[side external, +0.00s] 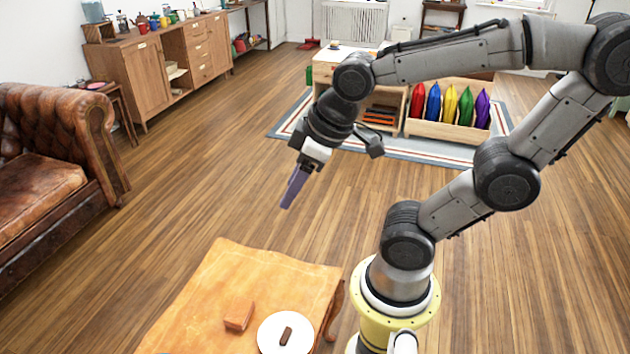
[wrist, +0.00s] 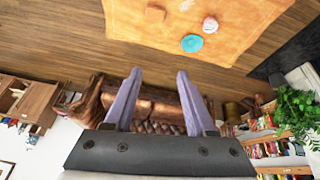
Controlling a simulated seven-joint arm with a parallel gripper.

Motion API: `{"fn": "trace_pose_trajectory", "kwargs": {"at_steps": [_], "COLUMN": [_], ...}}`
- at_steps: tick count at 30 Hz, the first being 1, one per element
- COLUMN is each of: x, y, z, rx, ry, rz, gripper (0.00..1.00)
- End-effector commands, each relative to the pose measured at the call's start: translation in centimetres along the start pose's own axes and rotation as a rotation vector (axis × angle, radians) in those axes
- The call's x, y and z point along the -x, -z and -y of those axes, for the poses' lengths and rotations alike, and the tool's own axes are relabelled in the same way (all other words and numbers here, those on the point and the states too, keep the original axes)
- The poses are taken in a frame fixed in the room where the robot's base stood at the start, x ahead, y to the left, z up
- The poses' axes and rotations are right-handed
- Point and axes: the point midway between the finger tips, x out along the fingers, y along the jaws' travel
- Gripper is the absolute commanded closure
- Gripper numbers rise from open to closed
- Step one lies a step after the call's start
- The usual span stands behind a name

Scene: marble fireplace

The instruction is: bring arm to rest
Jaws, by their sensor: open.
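My gripper (side external: 288,203) hangs in the air over the wood floor in the side view, beyond the far edge of the low table (side external: 225,272), with its purple fingers tilted downward. In the wrist view my gripper (wrist: 158,75) has its two purple fingers apart with nothing between them. The arm is bent up and stretched out from its yellow base.
An orange-brown block (side external: 238,315) and a white plate (side external: 270,333) with a dark brown piece (side external: 286,335) are on the table. A cyan disc (wrist: 192,43) and a pink-white round thing (wrist: 210,24) show in the wrist view. A leather sofa (side external: 50,170) stands left.

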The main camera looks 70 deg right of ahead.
Motion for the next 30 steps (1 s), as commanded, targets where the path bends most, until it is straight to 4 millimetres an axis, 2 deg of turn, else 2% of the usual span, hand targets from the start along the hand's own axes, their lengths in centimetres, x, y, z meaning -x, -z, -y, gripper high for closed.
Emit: {"fn": "trace_pose_trajectory", "kwargs": {"at_steps": [1,3,6,17,18,25,28,30], "x": [1.2,2.1,2.9,3.0,3.0,3.0,3.1,3.5], "y": [-0.8,-1.8,-2.6,-2.8,-2.8,-2.8,-2.5,-1.2], "z": [0.2,0.3,0.5,0.5,0.5,0.5,0.5,0.3], "rx": [-0.043,-0.096,-0.14,-0.155,-0.155,-0.158,-0.195,-0.251], "ry": [-0.002,-0.002,-0.002,-0.001,-0.001,-0.001,-0.001,-0.001], "rz": [-0.024,-0.036,-0.046,-0.046,-0.046,-0.047,-0.062,-0.108], "gripper": [0.44,0.44,0.44,0.44,0.42,0.01,0.0,0.0]}}
